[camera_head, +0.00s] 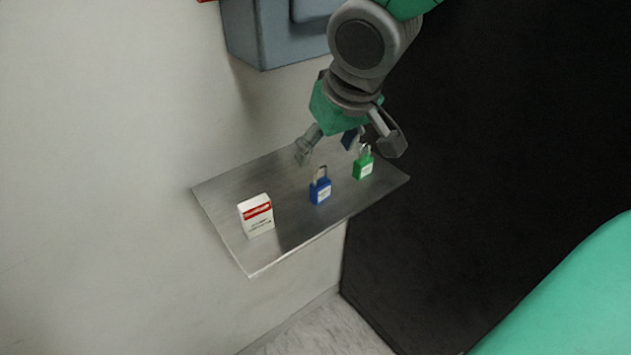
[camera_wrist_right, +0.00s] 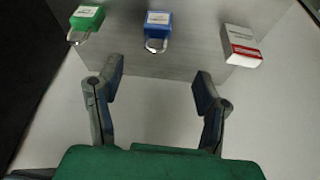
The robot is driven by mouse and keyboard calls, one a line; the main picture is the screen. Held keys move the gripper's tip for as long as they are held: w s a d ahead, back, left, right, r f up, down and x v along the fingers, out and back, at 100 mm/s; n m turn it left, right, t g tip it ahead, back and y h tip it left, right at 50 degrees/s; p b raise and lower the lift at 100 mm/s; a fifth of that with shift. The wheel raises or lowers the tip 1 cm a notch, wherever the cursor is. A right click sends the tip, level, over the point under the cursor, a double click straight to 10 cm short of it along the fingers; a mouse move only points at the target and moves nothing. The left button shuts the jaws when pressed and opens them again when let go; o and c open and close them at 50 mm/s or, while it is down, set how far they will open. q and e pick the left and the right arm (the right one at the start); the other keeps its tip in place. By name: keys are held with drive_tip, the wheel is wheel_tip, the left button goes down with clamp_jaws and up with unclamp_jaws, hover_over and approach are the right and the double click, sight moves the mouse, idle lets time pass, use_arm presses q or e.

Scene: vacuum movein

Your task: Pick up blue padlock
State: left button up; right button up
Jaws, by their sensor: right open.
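The blue padlock (camera_head: 320,189) stands upright on a metal shelf (camera_head: 285,238), between a white box and a green padlock. In the right wrist view the blue padlock (camera_wrist_right: 157,29) is ahead of the fingers, roughly between their lines, with its shackle toward me. My right gripper (camera_head: 350,150) is open and empty above the shelf, behind and above the two padlocks in the head view. In the right wrist view its fingers (camera_wrist_right: 158,92) are spread wide with nothing between them. My left gripper is not in view.
The green padlock (camera_head: 363,164) stands close to the right of the blue one, near my right finger. The white and red box (camera_head: 256,215) stands at the left. A grey wall box (camera_head: 275,33) hangs above. A dark area lies right of the shelf.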

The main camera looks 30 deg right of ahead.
sight(321, 167)
drive_tip(key=x, duration=0.6)
drive_tip(key=shift+w+d+f+b, duration=0.2)
drive_tip(key=shift+d+f+b, duration=0.1)
drive_tip(key=shift+f+b, duration=0.05)
drive_tip(key=shift+d+f, duration=0.25)
drive_tip(key=shift+f, duration=0.25)
drive_tip(key=x, duration=0.3)
drive_tip(key=a+x, duration=0.1)
drive_tip(key=shift+d+f+b, duration=0.1)
drive_tip(key=shift+f+b, duration=0.2)
drive_tip(key=shift+s+r, duration=0.1)
drive_tip(key=c, duration=0.4)
drive_tip(key=shift+d, duration=0.2)
drive_tip(key=c, duration=0.9)
